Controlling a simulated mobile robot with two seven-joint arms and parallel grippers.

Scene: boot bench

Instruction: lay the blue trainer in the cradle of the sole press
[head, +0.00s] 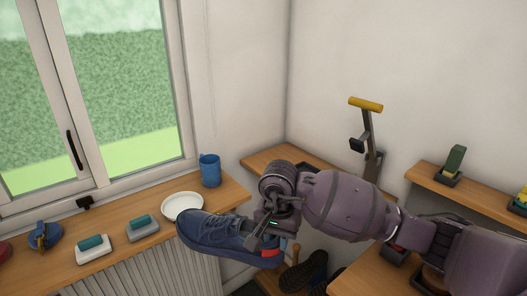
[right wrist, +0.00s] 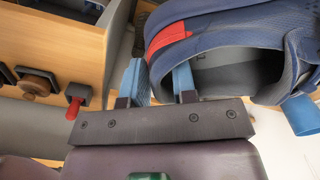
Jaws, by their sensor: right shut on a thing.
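The blue trainer (head: 218,234) has a red heel patch and is held in the air in front of the window shelf, toe to the left. My right gripper (head: 262,238) is shut on its heel end. In the right wrist view the trainer (right wrist: 235,40) shows its open collar, with the gripper's fingers (right wrist: 160,82) at the heel rim. The sole press (head: 369,140), with a yellow-handled lever, stands at the back right. Its lower part and cradle are mostly hidden behind my right arm. My left gripper is out of view.
The window shelf (head: 65,270) carries a white plate (head: 183,206), a blue mug (head: 209,170) and several brushes and tins. Dark footwear (head: 305,274) lies low beneath my arm. A wall shelf (head: 463,192) at the right holds a green-topped tool (head: 454,160).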

